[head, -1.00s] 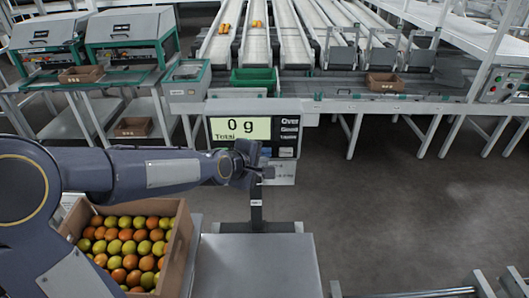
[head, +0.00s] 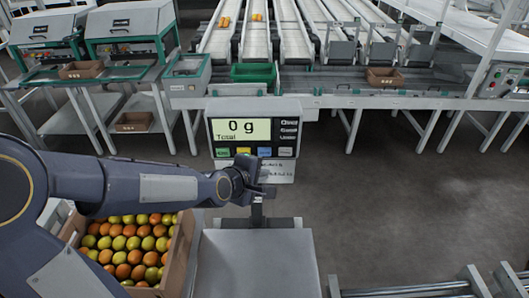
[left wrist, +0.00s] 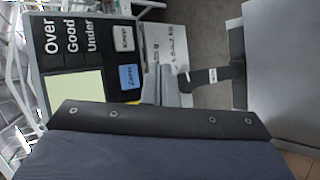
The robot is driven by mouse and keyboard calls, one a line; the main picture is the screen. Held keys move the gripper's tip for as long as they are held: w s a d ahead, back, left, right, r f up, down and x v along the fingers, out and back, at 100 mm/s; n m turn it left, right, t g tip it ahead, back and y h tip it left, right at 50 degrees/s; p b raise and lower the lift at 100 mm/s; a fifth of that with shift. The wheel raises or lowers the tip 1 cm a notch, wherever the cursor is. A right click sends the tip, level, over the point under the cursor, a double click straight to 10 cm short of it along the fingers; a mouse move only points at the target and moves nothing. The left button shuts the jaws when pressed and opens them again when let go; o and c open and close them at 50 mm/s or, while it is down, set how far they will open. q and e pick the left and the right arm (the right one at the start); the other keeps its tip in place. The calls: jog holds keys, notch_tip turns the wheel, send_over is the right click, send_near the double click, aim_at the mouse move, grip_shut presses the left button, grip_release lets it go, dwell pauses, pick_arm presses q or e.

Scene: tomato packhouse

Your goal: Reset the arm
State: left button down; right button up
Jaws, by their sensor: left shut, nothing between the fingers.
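My left arm comes in from the left in the head view, across the crate of tomatoes. My left gripper (head: 268,191) is shut and empty, in front of the scale's post and just below the scale display (head: 254,131), which reads 0 g. The bare metal scale plate (head: 255,263) lies below and in front of the gripper. My right gripper is not in view.
A cardboard crate (head: 180,255) full of red, orange and green tomatoes stands left of the plate, under my left arm. Behind are a conveyor line with a green tray (head: 253,73) and a small cardboard box (head: 386,77). The floor (head: 400,200) at right is clear.

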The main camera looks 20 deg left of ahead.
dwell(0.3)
pick_arm(q)
jog(key=s+a+m+g, duration=0.2)
jog(key=s+m, duration=0.5)
jog(key=s, duration=0.6)
jog(key=s+a+m+g, duration=0.3)
jog(key=s+m, duration=0.4)
jog(key=s, duration=0.5)
jog(key=shift+s+a+r, duration=0.3)
jog(key=shift+s, duration=0.05)
